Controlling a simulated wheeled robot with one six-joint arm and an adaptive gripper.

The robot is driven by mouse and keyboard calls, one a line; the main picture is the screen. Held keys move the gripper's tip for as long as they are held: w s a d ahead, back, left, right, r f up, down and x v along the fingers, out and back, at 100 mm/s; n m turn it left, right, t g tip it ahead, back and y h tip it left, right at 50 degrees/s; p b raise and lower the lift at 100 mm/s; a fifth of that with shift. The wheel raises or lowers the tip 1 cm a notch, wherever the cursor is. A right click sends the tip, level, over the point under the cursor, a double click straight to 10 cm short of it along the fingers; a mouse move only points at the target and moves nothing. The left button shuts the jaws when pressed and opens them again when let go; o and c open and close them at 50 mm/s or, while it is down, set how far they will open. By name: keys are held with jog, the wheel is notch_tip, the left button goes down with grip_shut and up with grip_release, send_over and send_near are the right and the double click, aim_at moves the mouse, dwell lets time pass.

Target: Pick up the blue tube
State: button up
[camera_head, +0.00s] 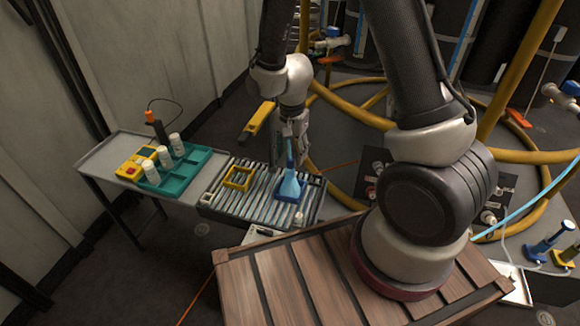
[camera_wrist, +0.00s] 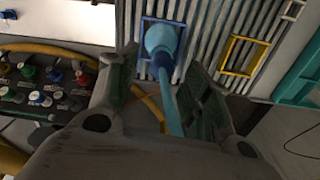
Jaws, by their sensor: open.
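The blue tube (camera_head: 290,186) stands upright in a blue square frame on a slatted rack (camera_head: 225,212). It has a wide light-blue lower part and a thin neck pointing up. In the wrist view the blue tube (camera_wrist: 161,42) shows between the jaws, its neck reaching toward the palm. My gripper (camera_head: 291,150) is directly above the rack, around the upper neck, pointing down. In the wrist view my gripper (camera_wrist: 158,68) has its two fingers apart on either side of the tube. I cannot tell whether either finger touches it.
An empty yellow frame (camera_head: 238,178) sits left of the tube on the rack. Further left, a grey table (camera_head: 110,152) holds a teal tray (camera_head: 183,178) with white containers. Yellow hoses (camera_head: 350,118) lie behind. Valves (camera_wrist: 40,98) stand on a dark panel nearby.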

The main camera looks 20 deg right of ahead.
aim_at(290, 158)
jog(key=f, duration=0.4)
jog(key=shift+s+a+f, duration=0.1)
jog(key=shift+a+f, duration=0.05)
jog(key=shift+a, duration=0.05)
jog(key=c, duration=1)
jog(key=shift+c, duration=0.2)
notch_tip(290, 158, up, 31)
dwell(1.6)
jog(key=shift+f, duration=0.15)
